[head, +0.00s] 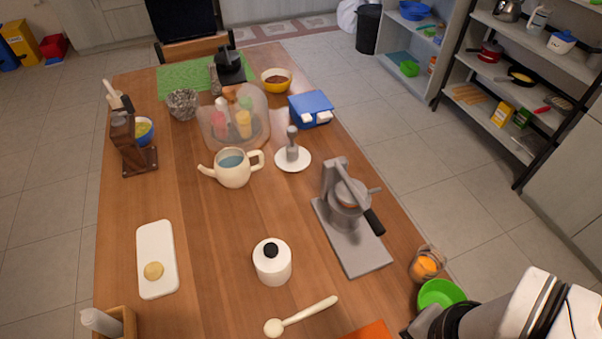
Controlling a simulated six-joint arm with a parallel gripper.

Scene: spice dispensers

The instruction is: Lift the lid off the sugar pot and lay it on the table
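The sugar pot (273,273) is a white round pot standing upright near the front middle of the wooden table. Its white lid with a black knob (271,250) sits on top of it. My arm reaches in from the bottom right corner, well to the right of the pot and apart from it. The dark end of my arm is cut off by the bottom edge of the picture. The fingers of my gripper do not show clearly, so I cannot see whether they are open or hold anything.
A grey press (350,220) with a black handle stands right of the pot. A cream spoon (300,317) lies in front. A green bowl (440,294) and an orange in a holder (425,266) are at the right edge. Bare table (215,245) lies left of the pot, before a white board (156,240).

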